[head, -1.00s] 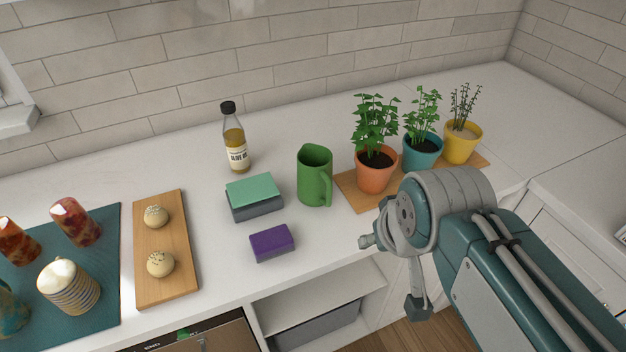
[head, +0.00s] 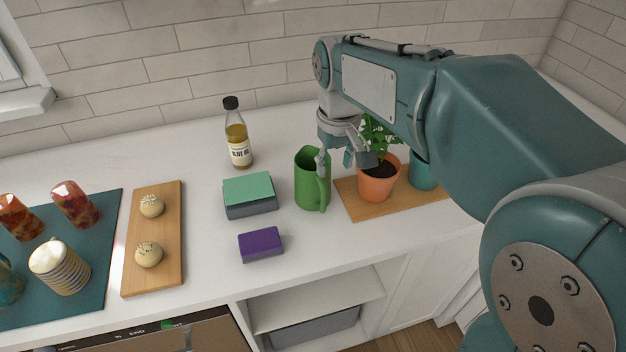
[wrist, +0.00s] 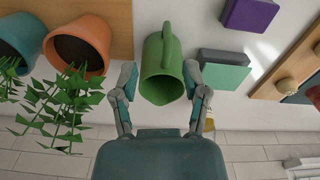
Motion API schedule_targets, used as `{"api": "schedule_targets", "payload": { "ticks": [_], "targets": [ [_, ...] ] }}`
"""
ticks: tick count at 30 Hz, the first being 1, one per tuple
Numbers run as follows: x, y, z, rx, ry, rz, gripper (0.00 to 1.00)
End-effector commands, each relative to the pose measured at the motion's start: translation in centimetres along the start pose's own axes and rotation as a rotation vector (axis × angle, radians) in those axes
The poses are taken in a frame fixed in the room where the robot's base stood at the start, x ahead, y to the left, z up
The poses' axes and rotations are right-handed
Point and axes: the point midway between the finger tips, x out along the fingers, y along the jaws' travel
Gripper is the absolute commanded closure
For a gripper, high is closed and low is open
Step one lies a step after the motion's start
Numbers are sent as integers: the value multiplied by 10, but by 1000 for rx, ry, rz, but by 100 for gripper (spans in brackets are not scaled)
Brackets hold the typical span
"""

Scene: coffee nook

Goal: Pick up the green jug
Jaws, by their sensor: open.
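The green jug (head: 308,184) stands upright on the white counter, its handle towards the front right in the head view. In the wrist view the jug (wrist: 158,84) lies between the two fingers, its open mouth towards the camera. My gripper (wrist: 160,80) is open, with one finger on each side of the jug and gaps that look small. In the head view my gripper (head: 341,155) is at the jug's upper right, partly hidden by my own wrist. I cannot tell whether a finger touches the jug.
Potted plants on a board (head: 362,212) stand close right of the jug; the terracotta pot (head: 377,182) is nearest. Left are a green-topped box (head: 250,196), a purple block (head: 261,244) and an oil bottle (head: 237,135). Further left are a board with buns (head: 170,275) and a teal mat (head: 98,300).

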Motion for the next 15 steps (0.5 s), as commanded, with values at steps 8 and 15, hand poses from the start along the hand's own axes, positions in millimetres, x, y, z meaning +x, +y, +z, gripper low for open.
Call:
{"api": "schedule_targets", "payload": {
  "ticks": [8, 15],
  "targets": [
    [12, 2, -16, -40, -40, -17, 42],
    [50, -2, -15, -40, -44, -14, 42]
  ]
}}
